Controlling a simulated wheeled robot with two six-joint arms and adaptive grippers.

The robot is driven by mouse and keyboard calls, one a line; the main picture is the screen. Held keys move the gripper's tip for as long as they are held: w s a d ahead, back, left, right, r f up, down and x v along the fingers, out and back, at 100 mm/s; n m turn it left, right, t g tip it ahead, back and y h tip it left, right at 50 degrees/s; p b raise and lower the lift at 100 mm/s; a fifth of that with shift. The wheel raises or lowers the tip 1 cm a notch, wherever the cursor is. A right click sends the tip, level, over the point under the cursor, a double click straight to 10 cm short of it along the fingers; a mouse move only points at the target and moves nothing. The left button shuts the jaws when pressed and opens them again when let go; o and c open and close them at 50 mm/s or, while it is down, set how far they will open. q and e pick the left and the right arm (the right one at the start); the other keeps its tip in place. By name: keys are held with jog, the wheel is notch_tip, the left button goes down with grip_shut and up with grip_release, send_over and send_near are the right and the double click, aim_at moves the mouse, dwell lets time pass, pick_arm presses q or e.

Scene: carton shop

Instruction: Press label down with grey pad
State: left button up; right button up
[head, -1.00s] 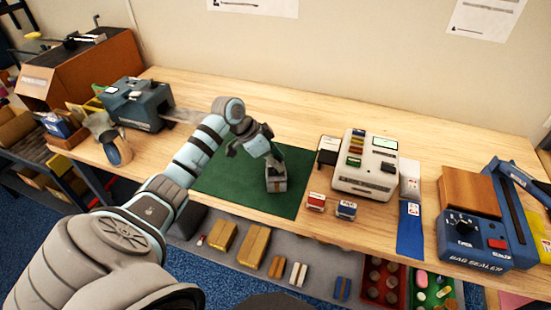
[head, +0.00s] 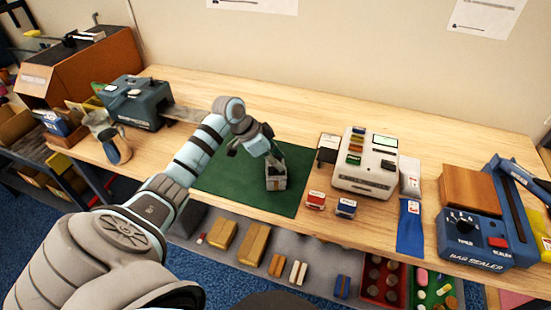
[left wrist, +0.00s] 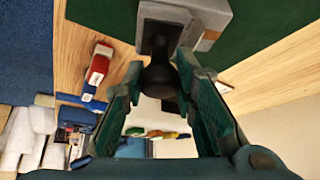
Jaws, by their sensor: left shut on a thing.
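My left gripper (head: 270,156) is over the green mat (head: 225,178), right above a small grey-white carton (head: 277,183). In the left wrist view its two green fingers (left wrist: 160,75) are shut on the dark handle (left wrist: 159,72) of a pad tool. The tool's dark base is at the carton's face, and the carton (left wrist: 207,14) shows a tan strip there. Whether the pad touches the carton is not clear. The label under the pad cannot be made out. My right gripper is not in view.
Right of the mat are a red stamp (head: 316,200), a blue stamp (head: 345,208) and a white label machine (head: 366,165). A blue bag sealer (head: 475,240) stands at the far right. A dark machine (head: 135,103) stands at the left. The wood behind the mat is clear.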

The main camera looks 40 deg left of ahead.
pick_arm(q)
jog(key=shift+f+p, duration=0.1)
jog(key=shift+p, duration=0.2)
dwell(0.9)
jog(key=shift+w+a+b, duration=0.3)
jog(key=shift+w+a, duration=0.25)
jog(key=shift+w, duration=0.05)
jog(key=shift+w+a+b, duration=0.45)
jog(key=shift+w+b, duration=0.05)
jog(key=shift+b, duration=0.05)
dwell(0.6)
